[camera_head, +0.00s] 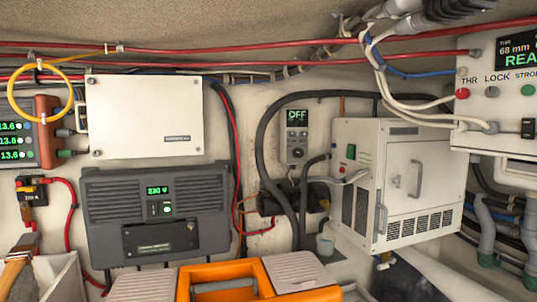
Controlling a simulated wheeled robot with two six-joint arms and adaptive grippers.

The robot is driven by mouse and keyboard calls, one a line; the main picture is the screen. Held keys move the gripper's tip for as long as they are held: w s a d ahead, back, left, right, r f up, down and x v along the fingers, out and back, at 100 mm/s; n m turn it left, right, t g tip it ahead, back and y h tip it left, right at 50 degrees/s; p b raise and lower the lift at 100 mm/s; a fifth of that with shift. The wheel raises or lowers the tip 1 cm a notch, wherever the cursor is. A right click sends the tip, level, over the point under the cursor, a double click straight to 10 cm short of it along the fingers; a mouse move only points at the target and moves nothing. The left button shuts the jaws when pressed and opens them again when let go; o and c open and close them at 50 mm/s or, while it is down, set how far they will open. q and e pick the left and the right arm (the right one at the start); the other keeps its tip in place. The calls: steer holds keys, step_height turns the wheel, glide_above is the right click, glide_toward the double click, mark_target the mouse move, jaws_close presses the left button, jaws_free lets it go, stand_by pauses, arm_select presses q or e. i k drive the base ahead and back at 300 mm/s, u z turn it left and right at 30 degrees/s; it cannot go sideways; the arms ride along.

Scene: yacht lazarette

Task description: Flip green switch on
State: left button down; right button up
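A small green switch (351,151) sits on the narrow left face of the white vented cabinet (432,150), near its top. A small red part is just below it. Whether the switch is on or off is too small to tell. Other small green parts show on the dark grey power unit (205,190), beside its lit display (157,190), and on the control box (490,120) at the right edge. Neither of my grippers shows in this view, and nothing touches the switch.
A grey controller (294,135) reading OFF hangs left of the cabinet. Thick black hoses (265,135) loop between them. An orange-handled toolbox (220,272) stands at the front. Red cables (240,47) and dark ribbed conduits (440,14) run overhead.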

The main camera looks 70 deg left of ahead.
mark_target(349, 154)
steer(key=u, duration=0.85)
steer(key=i, duration=0.5)
steer(key=u, duration=0.05)
